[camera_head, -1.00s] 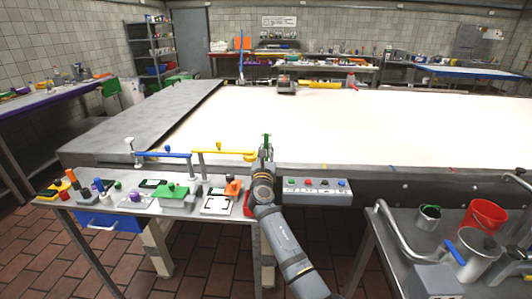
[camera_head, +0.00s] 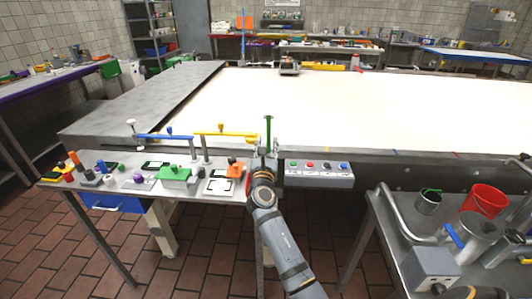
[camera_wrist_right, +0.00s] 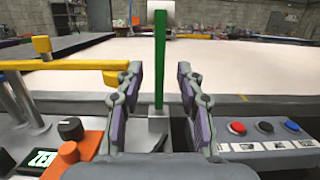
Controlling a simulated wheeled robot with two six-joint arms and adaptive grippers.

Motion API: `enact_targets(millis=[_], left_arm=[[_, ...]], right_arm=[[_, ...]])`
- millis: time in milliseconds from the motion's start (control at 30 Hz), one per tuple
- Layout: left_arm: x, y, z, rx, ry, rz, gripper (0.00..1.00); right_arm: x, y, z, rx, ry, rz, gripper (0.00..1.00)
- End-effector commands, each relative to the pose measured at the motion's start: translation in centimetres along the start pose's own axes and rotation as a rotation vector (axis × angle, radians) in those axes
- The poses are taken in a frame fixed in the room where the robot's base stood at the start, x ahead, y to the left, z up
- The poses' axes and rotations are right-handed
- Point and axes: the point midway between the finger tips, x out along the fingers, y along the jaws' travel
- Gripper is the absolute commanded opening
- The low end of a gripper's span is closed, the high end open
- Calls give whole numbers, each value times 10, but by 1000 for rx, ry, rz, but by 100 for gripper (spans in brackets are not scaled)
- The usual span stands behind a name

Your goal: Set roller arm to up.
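A green upright bar (camera_head: 268,130) stands at the near edge of the large white-topped table. It also shows in the right wrist view (camera_wrist_right: 160,60), vertical, with its lower end near a grey bracket (camera_wrist_right: 157,125). I cannot tell for sure that it is the roller arm. My right gripper (camera_head: 265,158) is just in front of the bar. In the right wrist view the gripper's fingers (camera_wrist_right: 160,88) are spread, with the bar seen in the gap and apparently not touched.
A yellow horizontal arm (camera_head: 225,133) and a blue one (camera_head: 165,137) stand left of my gripper. A button panel (camera_head: 318,175) is close on its right. An orange-based knob (camera_head: 236,169) lies below left. A red bucket (camera_head: 484,199) stands on the right cart.

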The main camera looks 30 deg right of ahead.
Motion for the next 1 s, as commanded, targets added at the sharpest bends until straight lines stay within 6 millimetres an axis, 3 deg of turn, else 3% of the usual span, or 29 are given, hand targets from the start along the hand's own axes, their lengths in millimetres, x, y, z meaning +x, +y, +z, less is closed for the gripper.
enact_targets(millis=[100, 300, 833, 933, 1000], left_arm=[[0, 0, 0, 0, 0, 1, 0], [0, 1, 0, 0, 0, 1, 0], [0, 1, -1, 0, 1, 1, 0], [0, 1, -1, 0, 0, 1, 0], [0, 1, -1, 0, 0, 2, 0]], right_arm=[[-27, 0, -1, 3, 4, -1, 38], [-51, 0, 0, 2, 1, 0, 38], [-54, -1, 0, 6, 2, -2, 38], [-61, -17, -13, 134, 46, -38, 38], [-75, -44, -36, 370, 124, -111, 38]])
